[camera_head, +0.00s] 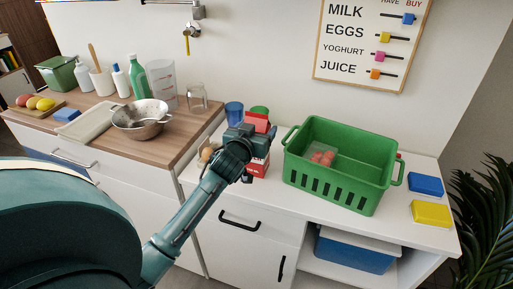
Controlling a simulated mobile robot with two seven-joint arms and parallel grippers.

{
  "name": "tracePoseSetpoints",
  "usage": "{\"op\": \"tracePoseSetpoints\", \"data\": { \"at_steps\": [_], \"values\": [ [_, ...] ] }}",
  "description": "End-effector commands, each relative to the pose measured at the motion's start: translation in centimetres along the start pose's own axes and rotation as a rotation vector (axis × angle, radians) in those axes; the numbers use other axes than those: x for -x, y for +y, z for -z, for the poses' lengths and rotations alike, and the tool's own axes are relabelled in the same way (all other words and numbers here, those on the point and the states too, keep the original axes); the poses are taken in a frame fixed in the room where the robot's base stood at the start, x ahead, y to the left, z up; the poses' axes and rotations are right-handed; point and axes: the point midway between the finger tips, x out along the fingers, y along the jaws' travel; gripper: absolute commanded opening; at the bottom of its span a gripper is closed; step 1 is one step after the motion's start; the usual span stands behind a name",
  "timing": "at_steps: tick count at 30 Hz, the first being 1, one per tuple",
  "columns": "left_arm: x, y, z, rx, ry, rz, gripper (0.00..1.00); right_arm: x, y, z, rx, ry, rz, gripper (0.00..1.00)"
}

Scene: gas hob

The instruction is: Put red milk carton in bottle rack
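A red and white carton (257,120), which looks like the red milk carton, stands on the white counter left of the green crate. Its red top shows above my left gripper (247,145), and a red and white lower part shows below it. My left gripper is right in front of the carton and hides its middle. The fingertips are too small and covered to tell whether they close on it. I cannot make out a bottle rack in this view. My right gripper is not in view.
The green crate (334,187) holds a pack of red items (322,155). A blue cup (233,113) and a green cup (259,110) stand behind my gripper. Blue (426,184) and yellow (431,213) blocks lie at the right. A metal bowl (140,119) sits on the wooden counter.

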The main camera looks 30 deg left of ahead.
Motion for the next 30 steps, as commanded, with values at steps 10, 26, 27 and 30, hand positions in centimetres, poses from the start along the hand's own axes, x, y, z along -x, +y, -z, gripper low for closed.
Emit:
{"op": "tracePoseSetpoints", "data": {
  "at_steps": [10, 26, 27, 30],
  "values": [
    [0.03, 0.0, -0.01, 0.0, 0.0, 0.0, 0.44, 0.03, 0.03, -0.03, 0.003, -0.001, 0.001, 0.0],
    [0.03, 0.01, -0.02, 0.0, 0.0, 0.0, 0.0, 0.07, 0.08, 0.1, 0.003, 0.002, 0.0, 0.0],
    [0.03, 0.01, -0.02, 0.0, 0.0, 0.0, 0.0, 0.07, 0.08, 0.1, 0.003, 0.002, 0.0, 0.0],
    [0.03, 0.01, -0.03, 0.0, -0.001, 0.0, 0.0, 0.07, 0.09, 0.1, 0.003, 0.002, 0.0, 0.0]
  ]
}}
